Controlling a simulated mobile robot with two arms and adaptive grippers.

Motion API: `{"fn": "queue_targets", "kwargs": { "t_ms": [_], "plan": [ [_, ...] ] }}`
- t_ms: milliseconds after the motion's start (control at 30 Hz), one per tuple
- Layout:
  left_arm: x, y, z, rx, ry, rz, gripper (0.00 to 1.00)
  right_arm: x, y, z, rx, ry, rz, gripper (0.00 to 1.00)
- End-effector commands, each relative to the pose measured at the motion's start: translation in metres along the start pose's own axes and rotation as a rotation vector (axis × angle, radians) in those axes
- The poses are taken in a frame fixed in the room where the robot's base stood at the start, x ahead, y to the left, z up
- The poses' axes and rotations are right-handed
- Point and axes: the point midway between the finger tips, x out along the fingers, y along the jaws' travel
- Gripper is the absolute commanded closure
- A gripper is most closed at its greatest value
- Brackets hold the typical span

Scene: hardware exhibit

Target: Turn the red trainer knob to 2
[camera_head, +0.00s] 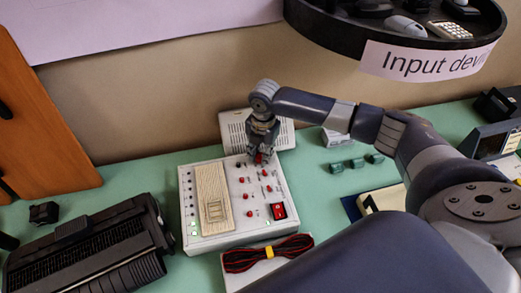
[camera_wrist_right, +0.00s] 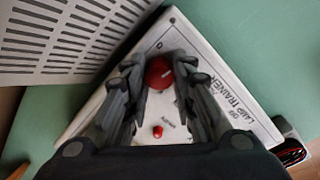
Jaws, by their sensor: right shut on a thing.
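The white lamp trainer (camera_head: 235,236) lies on the green table, with several small red knobs, a tan breadboard and a red rocker switch (camera_head: 278,211). My right gripper (camera_head: 260,155) reaches down to the trainer's far edge, shut on a red knob (camera_head: 258,159) there. In the right wrist view the round red knob (camera_wrist_right: 158,73) sits between the fingertips of my right gripper (camera_wrist_right: 160,69), with a small pale mark on its top. The number it points at cannot be read. A smaller red part (camera_wrist_right: 157,131) shows nearer the palm. My left gripper is not in view.
A grey vented box (camera_head: 236,128) stands just behind the trainer, close to my right gripper. A black device (camera_head: 88,245) is at left. A cable bundle (camera_head: 268,253) lies in front. A round black shelf (camera_head: 335,33) hangs above my right arm.

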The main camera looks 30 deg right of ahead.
Motion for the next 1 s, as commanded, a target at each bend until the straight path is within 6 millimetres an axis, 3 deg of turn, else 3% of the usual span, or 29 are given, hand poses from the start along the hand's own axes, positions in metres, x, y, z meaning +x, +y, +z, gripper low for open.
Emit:
{"fn": "queue_targets", "kwargs": {
  "t_ms": [333, 833, 867, 900, 933, 1000],
  "plan": [
    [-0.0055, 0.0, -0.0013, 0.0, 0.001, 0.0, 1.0, -0.0005, 0.0004, 0.0, -0.13, 0.008, 0.001, 0.99],
    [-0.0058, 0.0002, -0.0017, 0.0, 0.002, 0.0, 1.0, -0.0002, 0.0004, 0.0002, -0.149, 0.008, 0.001, 0.99],
    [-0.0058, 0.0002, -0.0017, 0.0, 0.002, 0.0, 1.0, -0.0002, 0.0004, 0.0002, -0.149, 0.008, 0.001, 0.71],
    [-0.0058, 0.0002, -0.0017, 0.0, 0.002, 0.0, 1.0, -0.0002, 0.0004, 0.0002, -0.149, 0.008, 0.001, 0.62],
    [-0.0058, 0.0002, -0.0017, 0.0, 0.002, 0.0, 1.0, -0.0002, 0.0004, 0.0002, -0.149, 0.008, 0.001, 0.55],
    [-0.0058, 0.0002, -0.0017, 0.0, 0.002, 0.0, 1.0, -0.0002, 0.0004, 0.0002, -0.149, 0.008, 0.001, 0.54]
  ]
}}
